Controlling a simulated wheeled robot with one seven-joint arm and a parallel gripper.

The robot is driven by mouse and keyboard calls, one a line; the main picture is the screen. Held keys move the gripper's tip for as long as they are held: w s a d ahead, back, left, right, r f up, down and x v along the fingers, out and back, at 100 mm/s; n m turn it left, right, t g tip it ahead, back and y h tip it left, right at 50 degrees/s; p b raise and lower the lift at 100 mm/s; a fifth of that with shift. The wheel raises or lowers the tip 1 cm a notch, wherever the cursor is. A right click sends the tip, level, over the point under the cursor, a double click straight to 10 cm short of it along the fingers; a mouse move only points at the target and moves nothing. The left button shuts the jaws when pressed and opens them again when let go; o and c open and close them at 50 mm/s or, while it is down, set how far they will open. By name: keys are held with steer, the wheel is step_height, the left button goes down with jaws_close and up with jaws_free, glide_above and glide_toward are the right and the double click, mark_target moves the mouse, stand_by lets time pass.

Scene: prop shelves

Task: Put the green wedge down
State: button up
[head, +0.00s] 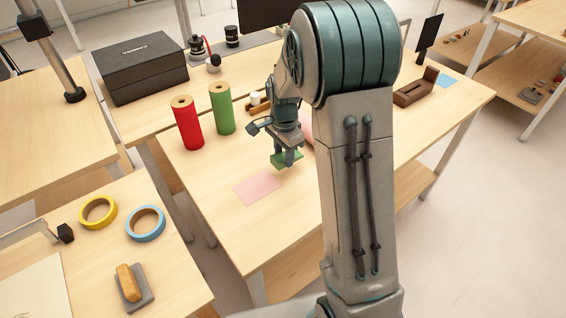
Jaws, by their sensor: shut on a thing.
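The green wedge (280,160) is between the fingers of my gripper (288,158), low over the wooden table (232,221). My gripper is shut on it and points downward. The wedge is just behind and to the right of a flat pink square (258,188) on the table top. I cannot tell whether the wedge touches the table or hangs a little above it. Its right part is partly hidden by a finger.
A red roll (187,124) and a green roll (222,110) stand upright to the left. A black box (142,68) is behind them. The table front is clear. My arm hides the middle.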

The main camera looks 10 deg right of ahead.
mark_target(283, 164)
steer(key=shift+a+f, duration=0.15)
steer(key=shift+f, duration=2)
steer(key=shift+f, duration=0.2)
steer(key=o, duration=1)
steer(key=shift+r, duration=0.15)
